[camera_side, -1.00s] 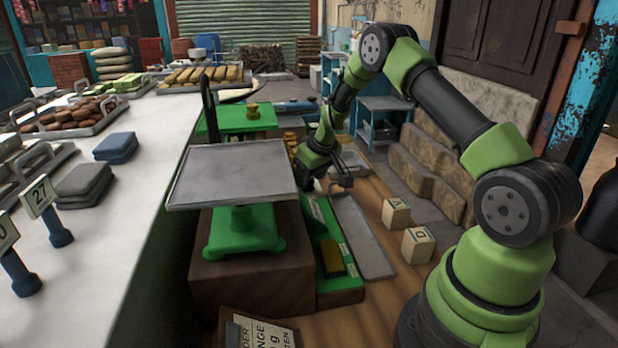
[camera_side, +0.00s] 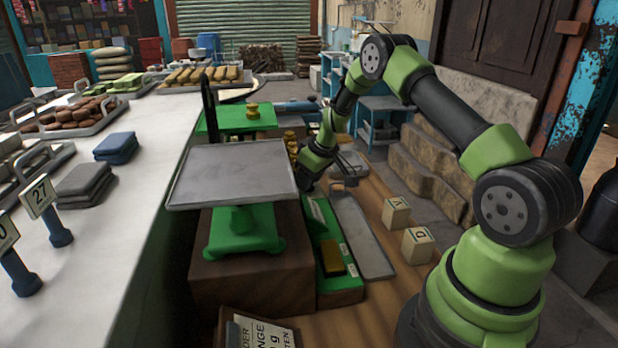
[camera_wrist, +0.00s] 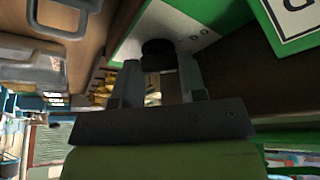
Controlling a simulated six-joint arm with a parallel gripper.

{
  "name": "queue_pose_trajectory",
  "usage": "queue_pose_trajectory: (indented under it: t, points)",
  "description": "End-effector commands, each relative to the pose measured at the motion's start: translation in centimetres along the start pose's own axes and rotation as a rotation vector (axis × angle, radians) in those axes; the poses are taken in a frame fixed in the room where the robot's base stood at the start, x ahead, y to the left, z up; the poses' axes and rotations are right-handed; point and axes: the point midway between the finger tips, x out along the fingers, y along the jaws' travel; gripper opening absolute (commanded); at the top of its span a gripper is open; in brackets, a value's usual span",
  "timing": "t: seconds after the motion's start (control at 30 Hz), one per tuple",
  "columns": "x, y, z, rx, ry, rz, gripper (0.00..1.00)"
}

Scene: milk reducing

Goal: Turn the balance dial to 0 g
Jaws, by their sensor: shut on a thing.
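The balance has a grey square pan (camera_side: 232,172) on a green stand (camera_side: 240,232), set on a brown block. A green panel (camera_side: 345,283) runs along the block's right side. In the wrist view, a dark round knob (camera_wrist: 158,52), apparently the balance dial, stands out from a white label strip (camera_wrist: 205,30) on green. My gripper (camera_wrist: 158,68) is shut on this knob, one finger on each side. In the side view my gripper (camera_side: 308,182) is beside the pan's right edge, its fingertips mostly hidden. I cannot read the dial setting.
A long grey tray (camera_side: 362,238) lies right of the green panel. Two letter blocks (camera_side: 396,213) (camera_side: 417,246) stand farther right. A second green platform (camera_side: 245,117) with a brass weight is behind the pan. A white counter (camera_side: 110,230) lies left.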

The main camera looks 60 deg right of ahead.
Motion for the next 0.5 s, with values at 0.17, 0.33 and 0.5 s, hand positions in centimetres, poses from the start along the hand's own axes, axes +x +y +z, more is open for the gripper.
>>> queue_pose_trajectory:
  t: [0.17, 0.33, 0.5]
  points:
    - [-0.02, 0.15, 0.01, -0.156, 0.001, -0.067, 0.15]
    - [-0.04, 0.12, -0.01, -0.251, 0.001, -0.107, 0.15]
    - [-0.05, 0.09, 0.00, -0.269, 0.001, -0.113, 0.15]
